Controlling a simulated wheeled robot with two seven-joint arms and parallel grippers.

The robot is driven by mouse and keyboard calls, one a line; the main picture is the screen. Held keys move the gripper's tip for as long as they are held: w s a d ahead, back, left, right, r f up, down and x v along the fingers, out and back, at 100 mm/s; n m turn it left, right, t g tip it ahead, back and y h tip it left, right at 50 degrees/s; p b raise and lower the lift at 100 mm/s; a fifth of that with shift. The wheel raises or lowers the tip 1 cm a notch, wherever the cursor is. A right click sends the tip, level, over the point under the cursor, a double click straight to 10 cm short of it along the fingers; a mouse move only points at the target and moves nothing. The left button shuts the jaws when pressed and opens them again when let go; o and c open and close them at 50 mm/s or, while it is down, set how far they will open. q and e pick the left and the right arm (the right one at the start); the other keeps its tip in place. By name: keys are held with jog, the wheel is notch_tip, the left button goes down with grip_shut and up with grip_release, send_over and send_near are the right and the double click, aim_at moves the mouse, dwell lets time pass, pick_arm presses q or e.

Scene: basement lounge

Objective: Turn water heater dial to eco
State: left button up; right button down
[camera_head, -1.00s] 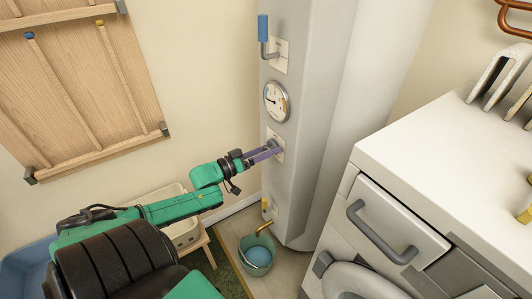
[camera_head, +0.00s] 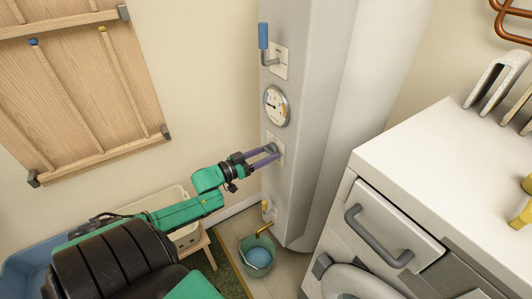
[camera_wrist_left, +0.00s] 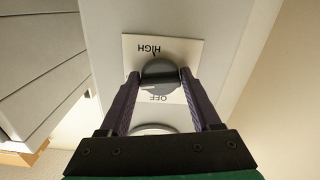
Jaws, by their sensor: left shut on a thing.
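The water heater (camera_head: 305,130) is a tall pale grey cabinet. Its dial (camera_wrist_left: 160,72) is a dark round knob on a white plate (camera_wrist_left: 190,50) in the left wrist view. The plate reads HIGH and OFF, both upside down there; I see no eco label, and part of the plate is covered. My left gripper (camera_wrist_left: 161,78) is shut on the dial, with one purple finger on each side. In the head view my left gripper (camera_head: 271,153) reaches the lower plate of the heater, and its fingers partly hide the dial. My right gripper is not in view.
Above the dial are a round gauge (camera_head: 276,105) and a blue-handled lever (camera_head: 263,38). A bucket (camera_head: 257,254) stands below, under a brass tap. A white counter unit (camera_head: 430,150) is close on the right. A wooden rack (camera_head: 75,85) hangs on the left wall.

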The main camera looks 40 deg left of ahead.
pick_arm(q)
jog(key=o, duration=1.3)
jog(key=shift+o, duration=0.2)
jog(key=p+v, duration=0.1)
jog(key=v, duration=1.3)
jog(key=shift+s, duration=0.3)
jog(key=shift+a, duration=0.1)
